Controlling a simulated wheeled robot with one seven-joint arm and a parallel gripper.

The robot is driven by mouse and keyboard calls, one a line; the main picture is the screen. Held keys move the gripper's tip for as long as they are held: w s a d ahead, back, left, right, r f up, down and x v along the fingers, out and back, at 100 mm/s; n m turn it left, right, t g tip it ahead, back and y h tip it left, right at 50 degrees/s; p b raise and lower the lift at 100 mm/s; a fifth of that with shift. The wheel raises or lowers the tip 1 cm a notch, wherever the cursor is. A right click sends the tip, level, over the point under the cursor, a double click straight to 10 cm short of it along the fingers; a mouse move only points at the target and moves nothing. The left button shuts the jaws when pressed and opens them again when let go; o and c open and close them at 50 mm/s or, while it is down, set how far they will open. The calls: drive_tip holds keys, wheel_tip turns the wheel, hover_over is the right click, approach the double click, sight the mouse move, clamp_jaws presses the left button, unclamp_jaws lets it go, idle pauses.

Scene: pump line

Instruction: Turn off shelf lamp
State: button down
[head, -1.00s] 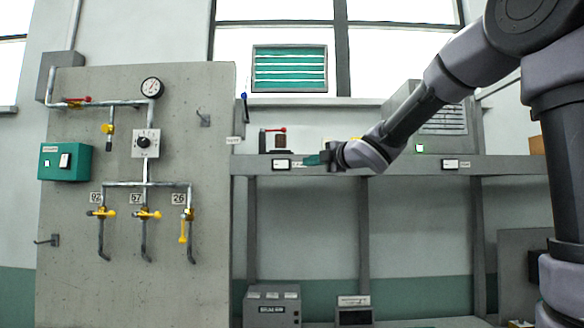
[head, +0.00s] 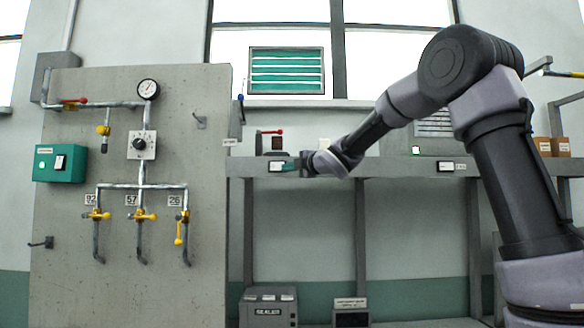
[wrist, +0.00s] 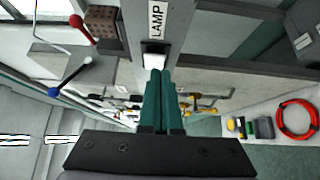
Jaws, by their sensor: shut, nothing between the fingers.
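A small white switch (wrist: 155,57) sits on the shelf's front edge beside a label reading LAMP (wrist: 157,20) in the wrist view. In the head view the switch plate (head: 276,166) is on the left part of the shelf edge. My gripper (wrist: 157,73) has its green fingers shut and empty, with the tips right at the switch; I cannot tell whether they touch it. In the head view my gripper (head: 290,167) partly covers the right side of the plate. I cannot pick out the lamp itself with certainty.
A red-handled lever (wrist: 82,28) and a blue-tipped lever (wrist: 60,90) are near the fingers. A second switch plate (head: 446,167) is farther right on the shelf (head: 400,167). The pipe panel (head: 75,225) stands left. Boxes (head: 268,307) sit below.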

drive_tip(key=shift+w, duration=0.7)
